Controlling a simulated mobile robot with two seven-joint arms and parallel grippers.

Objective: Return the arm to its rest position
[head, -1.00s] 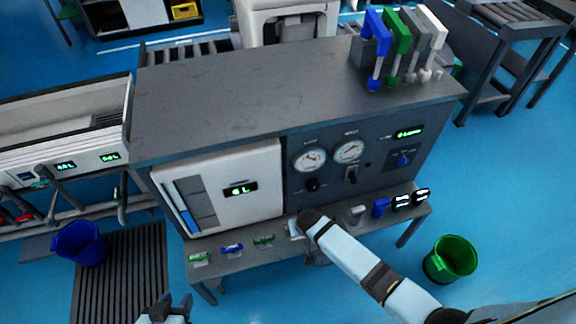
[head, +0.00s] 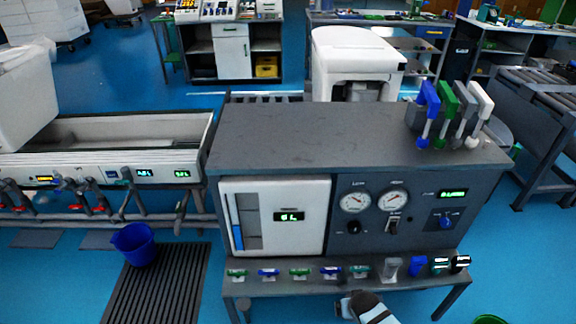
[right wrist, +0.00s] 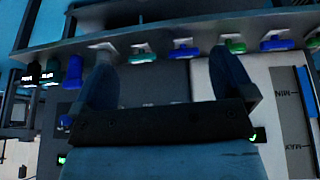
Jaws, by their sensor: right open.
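My right arm (head: 368,308) shows only in part at the bottom of the head view, just in front of the test bench's low front shelf. In the right wrist view my right gripper (right wrist: 165,85) is open, with its two dark blue fingers spread and nothing between them. The shelf with its small coloured parts lies beyond the fingertips in that view. Whether the fingers are clear of the shelf is hard to tell. My left gripper is outside the head view.
The grey test bench (head: 300,135) carries gauges and a white tank panel (head: 274,215). Small green and blue parts line its front shelf (head: 290,287). Coloured handled tools (head: 447,110) stand on top at right. A blue bucket (head: 136,243) is on the floor at left.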

